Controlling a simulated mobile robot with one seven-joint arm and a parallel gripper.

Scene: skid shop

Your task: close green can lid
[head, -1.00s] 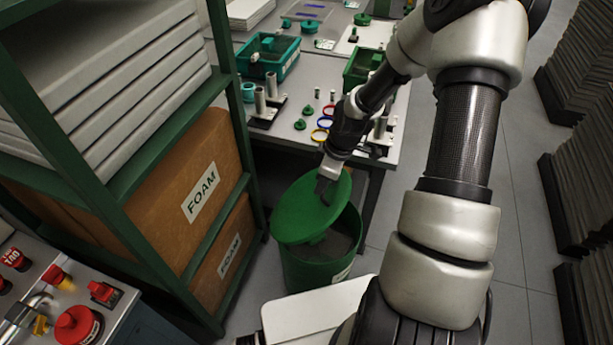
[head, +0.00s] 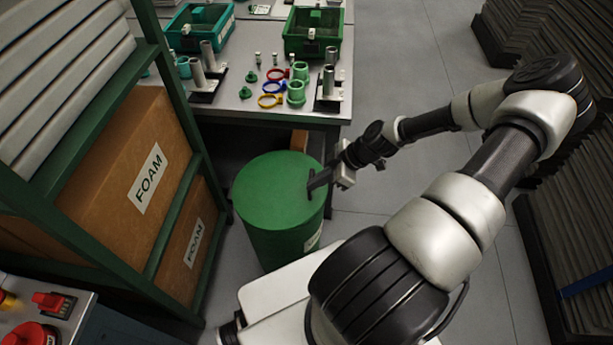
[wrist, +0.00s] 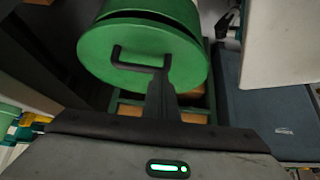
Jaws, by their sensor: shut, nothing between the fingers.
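The green can (head: 285,240) stands on the floor between the shelf and my base. Its round green lid (head: 272,190) lies over the top, about level in the head view, and the can's inside is hidden. My gripper (head: 312,184) is shut and empty, with its dark fingertips at the lid's right edge. In the wrist view the fingers (wrist: 140,62) overlap the green lid (wrist: 130,35). I cannot tell whether they touch it. A dark curved band shows along the green rim in the wrist view; I cannot tell if it is a gap.
A green shelf frame (head: 172,235) with cardboard foam boxes (head: 130,165) stands close on the left. A workbench (head: 240,112) with bins and small parts is behind the can. Dark stacked sheets (head: 570,215) stand at the right. Grey floor (head: 405,190) is open between.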

